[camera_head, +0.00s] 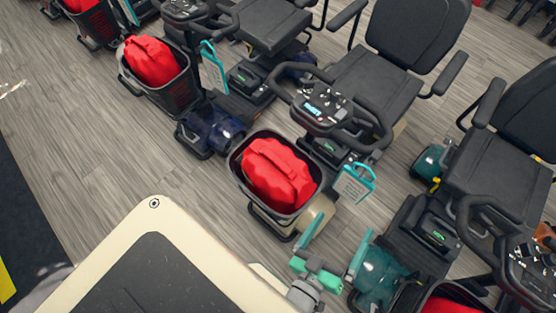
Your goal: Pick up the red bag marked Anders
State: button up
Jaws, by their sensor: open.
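Several red bags sit in dark scooter baskets, and no name can be read on any of them. The nearest whole red bag (279,172) fills a basket (238,171) at the centre. Another red bag (152,62) is in a basket at upper left. Part of a third (450,303) shows at the bottom right edge. White tags with teal frames hang by the centre scooter (354,186) and the upper left one (214,68); their writing is too small to read. My gripper (344,229) is open and empty, its teal fingers below and right of the centre basket.
Scooters with black seats and handlebars stand in a diagonal row; the centre scooter's handlebar (326,108) rises near its basket. Another scooter (500,160) stands close at right. The wood-look floor (70,130) is clear at left.

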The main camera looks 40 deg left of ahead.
jog(key=w+d+r+n+h, duration=0.2)
jog(key=w+r+h, duration=0.2)
jog(key=w+r, duration=0.45)
jog(key=w+d+r+n+g+h, duration=0.1)
jog(key=w+r+h, duration=0.2)
jog(key=w+r, duration=0.6)
jog(key=w+d+r+n+h, duration=0.2)
jog(key=w+r+h, duration=0.2)
jog(key=w+r, duration=0.5)
jog(key=n+g+y, duration=0.6)
jog(key=g+y, duration=0.4)
jog(key=g, duration=0.5)
send_over(275, 158)
notch_tip(275, 158, down, 21)
jog(key=shift+d+f, duration=0.1)
jog(key=shift+f, duration=3.25)
